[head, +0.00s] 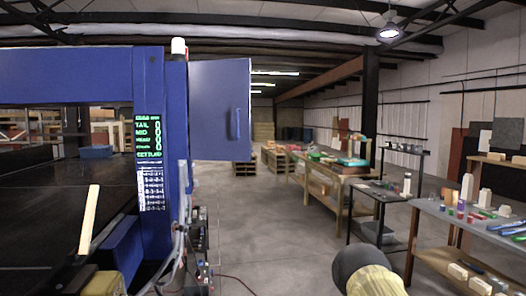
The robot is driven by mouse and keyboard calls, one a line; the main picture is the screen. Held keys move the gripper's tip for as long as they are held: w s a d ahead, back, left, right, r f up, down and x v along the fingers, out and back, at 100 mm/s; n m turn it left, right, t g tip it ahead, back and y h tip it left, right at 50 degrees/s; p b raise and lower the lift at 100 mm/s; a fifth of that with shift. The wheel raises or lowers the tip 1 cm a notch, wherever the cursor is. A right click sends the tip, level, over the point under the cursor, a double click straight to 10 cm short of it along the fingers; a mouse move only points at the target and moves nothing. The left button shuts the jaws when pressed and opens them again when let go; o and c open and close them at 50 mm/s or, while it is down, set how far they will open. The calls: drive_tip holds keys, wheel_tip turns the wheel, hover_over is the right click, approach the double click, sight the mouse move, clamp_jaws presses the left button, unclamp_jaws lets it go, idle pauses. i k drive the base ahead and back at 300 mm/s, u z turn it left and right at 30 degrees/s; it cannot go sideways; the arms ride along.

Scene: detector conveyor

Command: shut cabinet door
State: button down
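The cabinet door (218,105) is a flat blue panel in the head view, left of centre. It stands open, swung out to the right from the blue detector frame (150,90). A blue vertical bar handle (236,123) is near its right edge. The cabinet's inside is mostly hidden from this angle. Part of my arm, dark and beige, shows at the bottom right of centre, well apart from the door. My gripper is not in view.
A black conveyor belt (40,210) runs along the left beside a lit display panel (149,160). Cables (178,240) hang below the cabinet. A cluttered grey table (445,222) and wooden benches (325,178) stand right. Concrete floor (275,225) between is clear.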

sight(219, 100)
drive_tip(key=z, duration=0.55)
drive_tip(key=i, duration=1.35)
drive_tip(key=u, duration=0.75)
